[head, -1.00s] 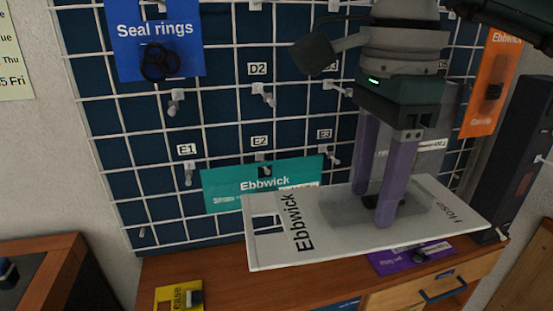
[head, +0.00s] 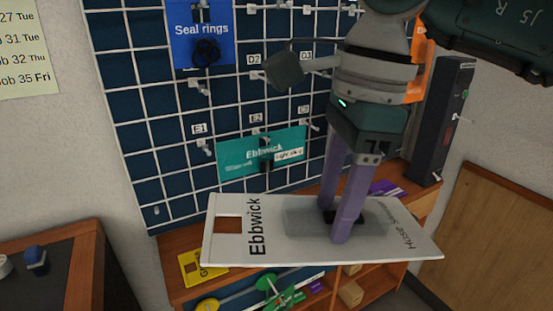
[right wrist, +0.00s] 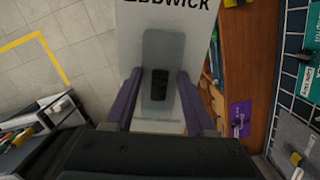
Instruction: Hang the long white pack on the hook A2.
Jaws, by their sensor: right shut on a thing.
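The long white pack (head: 270,245), marked Ebbwick, is held nearly flat in front of the pegboard, its end with the square hang hole toward the left. My right gripper (head: 340,228) is shut on the pack at its clear window with a dark part inside. The pack also shows in the right wrist view (right wrist: 190,45) between the purple fingers (right wrist: 157,90). The wire grid board (head: 170,150) carries labelled hooks; D2, D3, E1, E2 and E3 can be read. Hook A2 cannot be made out in these frames. My left gripper is not in view.
A blue Seal rings pack (head: 203,30) and a teal Ebbwick pack (head: 262,155) hang on the board. A yellow pack (head: 190,270) lies on the wooden bench below. A tall dark unit (head: 440,120) stands right of the board. A dark-topped table (head: 60,265) is at left.

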